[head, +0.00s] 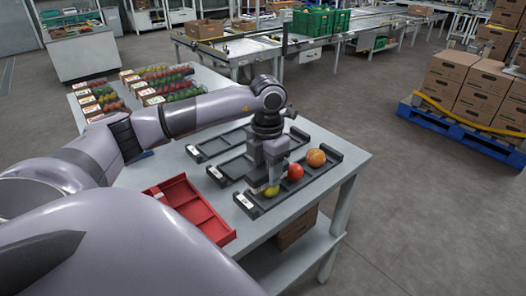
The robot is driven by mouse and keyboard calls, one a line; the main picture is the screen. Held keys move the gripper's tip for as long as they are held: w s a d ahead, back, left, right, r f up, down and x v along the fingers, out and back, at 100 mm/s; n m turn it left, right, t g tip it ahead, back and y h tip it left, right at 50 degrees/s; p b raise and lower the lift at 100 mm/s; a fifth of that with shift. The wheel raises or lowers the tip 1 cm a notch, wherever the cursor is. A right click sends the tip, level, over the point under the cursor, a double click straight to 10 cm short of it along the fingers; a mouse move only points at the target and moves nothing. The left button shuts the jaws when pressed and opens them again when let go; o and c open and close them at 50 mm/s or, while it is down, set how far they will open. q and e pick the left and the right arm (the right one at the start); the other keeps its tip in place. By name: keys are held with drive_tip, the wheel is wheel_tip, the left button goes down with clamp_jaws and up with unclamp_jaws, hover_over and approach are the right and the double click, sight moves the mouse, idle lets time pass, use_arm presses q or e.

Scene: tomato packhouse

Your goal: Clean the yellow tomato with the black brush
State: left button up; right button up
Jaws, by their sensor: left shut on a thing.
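The yellow tomato (271,191) is in the near end of the front dark tray, partly hidden by my left gripper. My left gripper (272,182) points straight down at it and is shut on it, low at the tray. A red tomato (295,172) and an orange tomato (316,157) sit farther along the same tray (267,206). I cannot make out the black brush. My right gripper is not in view.
Two more dark trays (203,151) lie behind on the table (150,173). A red divided tray (187,205) lies at the front left. Packed tomato punnets (160,75) fill the table's far left. Boxes on a blue pallet (440,120) stand at right.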

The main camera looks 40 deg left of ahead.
use_arm(q)
drive_tip(key=shift+w+d+f, duration=0.1)
drive_tip(key=shift+w, duration=0.5)
drive_tip(key=shift+w+d+f, duration=0.1)
drive_tip(key=shift+w, duration=0.45)
drive_tip(key=shift+s, duration=0.1)
drive_tip(key=shift+s+a, duration=0.15)
drive_tip(key=shift+s, duration=0.9)
drive_tip(key=shift+s+a, duration=0.15)
drive_tip(key=shift+s, duration=0.85)
drive_tip(key=shift+r, duration=0.1)
drive_tip(key=shift+w+d, duration=0.15)
drive_tip(key=shift+w, duration=1)
drive_tip(key=shift+w+d, duration=0.1)
drive_tip(key=shift+w, duration=1)
drive_tip(key=shift+r, duration=0.15)
